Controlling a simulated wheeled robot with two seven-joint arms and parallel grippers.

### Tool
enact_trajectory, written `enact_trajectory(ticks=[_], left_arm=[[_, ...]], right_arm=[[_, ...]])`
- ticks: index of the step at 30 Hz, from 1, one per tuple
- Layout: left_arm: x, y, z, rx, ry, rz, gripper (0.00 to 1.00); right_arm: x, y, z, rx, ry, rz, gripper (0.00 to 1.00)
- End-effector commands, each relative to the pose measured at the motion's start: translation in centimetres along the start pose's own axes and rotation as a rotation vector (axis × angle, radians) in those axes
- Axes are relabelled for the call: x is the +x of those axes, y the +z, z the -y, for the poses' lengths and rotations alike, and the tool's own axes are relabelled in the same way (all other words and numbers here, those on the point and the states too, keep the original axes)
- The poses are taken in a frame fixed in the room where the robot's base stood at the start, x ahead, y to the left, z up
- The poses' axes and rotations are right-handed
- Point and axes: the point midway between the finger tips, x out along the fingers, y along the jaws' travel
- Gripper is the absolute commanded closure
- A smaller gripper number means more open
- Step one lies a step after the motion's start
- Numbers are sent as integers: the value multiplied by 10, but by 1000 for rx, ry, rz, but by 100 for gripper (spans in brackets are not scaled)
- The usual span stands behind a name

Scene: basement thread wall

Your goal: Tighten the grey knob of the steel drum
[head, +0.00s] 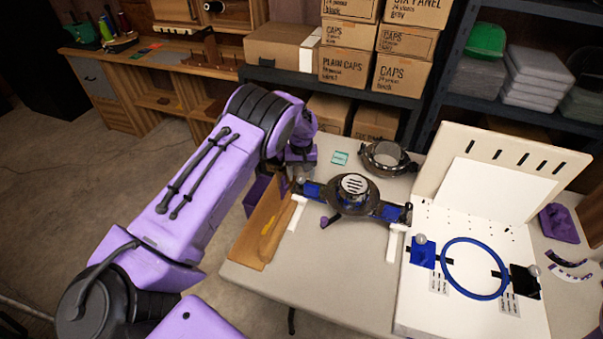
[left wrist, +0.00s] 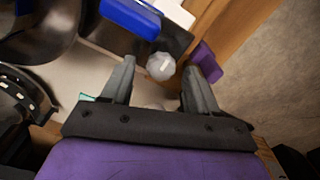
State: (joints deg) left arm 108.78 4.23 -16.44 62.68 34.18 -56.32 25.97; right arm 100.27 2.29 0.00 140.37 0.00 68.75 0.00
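The steel drum appears to be the dark, round device (head: 352,205) with a slotted silver top, in the middle of the table. It sits on a bar with blue blocks. A small grey knob (head: 299,181) is at the bar's left end; in the left wrist view the grey knob (left wrist: 160,66) shows a pale line on its top. My left gripper (head: 296,174) is over that end, pointing down. In the left wrist view its two fingers (left wrist: 159,68) are apart, with the knob between their tips and gaps on both sides. My right gripper is not in view.
A round metal pan-like thing (head: 387,158) lies behind the drum. A white board (head: 460,315) with a blue ring (head: 447,277) stands at the right. The table (head: 320,270) is clear in front.

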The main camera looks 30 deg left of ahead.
Motion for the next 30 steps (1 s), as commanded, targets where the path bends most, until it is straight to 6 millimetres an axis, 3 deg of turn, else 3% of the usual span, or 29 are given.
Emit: enact_trajectory(ticks=[5, 12, 18, 30], left_arm=[[-12, -1, -1, 0, 3, -3, 40], [-67, -1, -1, -1, 3, -4, 40], [-100, 0, 0, 1, 1, -1, 40], [-106, 0, 0, 0, 0, 0, 40]], right_arm=[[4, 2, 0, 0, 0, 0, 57], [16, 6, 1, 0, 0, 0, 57], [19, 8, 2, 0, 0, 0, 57], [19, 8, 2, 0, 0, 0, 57]])
